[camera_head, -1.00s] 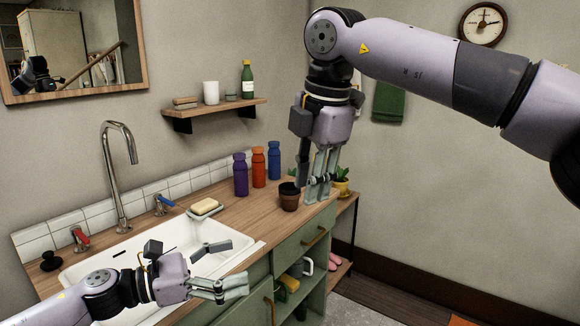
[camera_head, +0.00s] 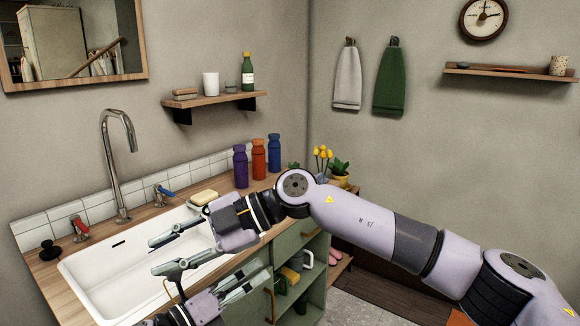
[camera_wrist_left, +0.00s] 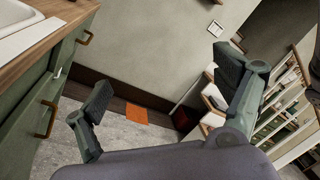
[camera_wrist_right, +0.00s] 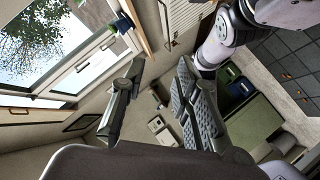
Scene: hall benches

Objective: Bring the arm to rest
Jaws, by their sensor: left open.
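My right arm comes in from the right in the head view and reaches across the cabinet front. Its gripper (camera_head: 154,256) is over the white sink, fingers pointing left, apart and empty. In the right wrist view its two fingers (camera_wrist_right: 155,105) stand apart with nothing between them. My left gripper (camera_head: 245,282) is low in the head view, just below and right of the right gripper, pointing right in front of the cabinet. The left wrist view shows its fingers (camera_wrist_left: 165,95) wide apart and empty. The two grippers overlap closely in the head view; their gap is unclear.
The sink (camera_head: 105,285) has a tall tap (camera_head: 113,165). Purple (camera_head: 240,168), orange (camera_head: 259,160) and blue bottles (camera_head: 274,153) stand along the back. A soap (camera_head: 204,196) lies near the right gripper. Open floor (camera_wrist_left: 140,135) lies beyond the left gripper.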

